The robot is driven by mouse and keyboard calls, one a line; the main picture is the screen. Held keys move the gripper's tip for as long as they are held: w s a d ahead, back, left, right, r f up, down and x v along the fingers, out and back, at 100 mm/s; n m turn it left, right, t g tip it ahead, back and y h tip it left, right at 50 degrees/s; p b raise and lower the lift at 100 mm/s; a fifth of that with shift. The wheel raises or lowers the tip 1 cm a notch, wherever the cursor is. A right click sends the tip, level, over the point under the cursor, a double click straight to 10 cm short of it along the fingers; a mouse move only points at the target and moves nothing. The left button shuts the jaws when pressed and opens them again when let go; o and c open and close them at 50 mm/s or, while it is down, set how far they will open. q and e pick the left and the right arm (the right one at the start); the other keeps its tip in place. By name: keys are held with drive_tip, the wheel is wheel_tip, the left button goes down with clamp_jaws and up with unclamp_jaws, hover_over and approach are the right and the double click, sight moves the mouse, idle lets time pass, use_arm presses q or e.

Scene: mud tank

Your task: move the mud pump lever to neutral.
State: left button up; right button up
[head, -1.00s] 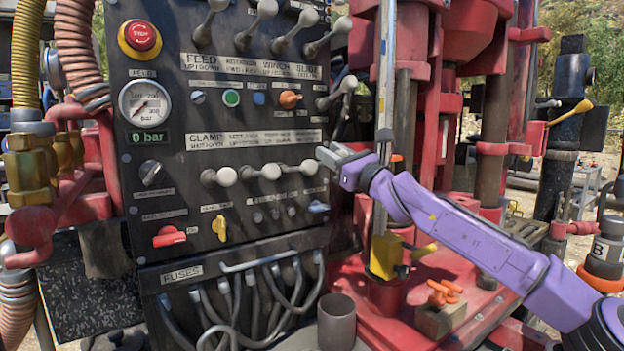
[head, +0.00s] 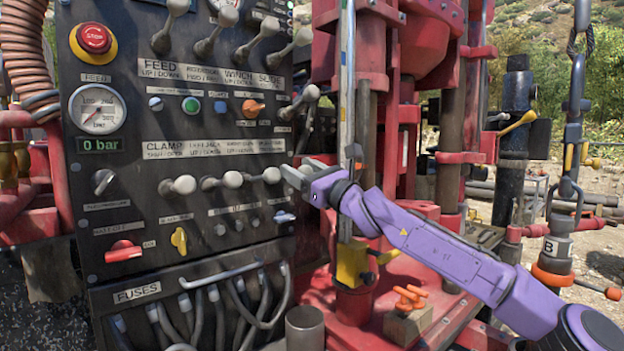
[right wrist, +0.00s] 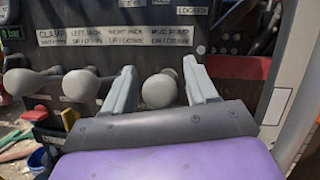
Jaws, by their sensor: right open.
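The mud pump lever is the rightmost of the lower lever row. In the right wrist view its pale round knob (right wrist: 158,90) stands below the "MUD PUMP" label (right wrist: 172,38). My right gripper (head: 297,174) is at the right edge of the black control panel (head: 130,210). In the right wrist view its two grey fingers (right wrist: 163,88) are open, one on each side of the knob, with gaps visible on both sides. My left gripper is not in view.
Neighbouring lever knobs (head: 271,175) sit close to the left of my right gripper. More levers (head: 311,93) stand above. A steel pole (head: 346,90) and red rig frame (head: 385,150) are close to the right. Cables (head: 235,310) hang below the panel.

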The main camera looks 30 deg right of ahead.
drive_tip(key=v, duration=0.9)
drive_tip(key=shift+s+d+f, duration=0.1)
drive_tip(key=shift+s, duration=0.05)
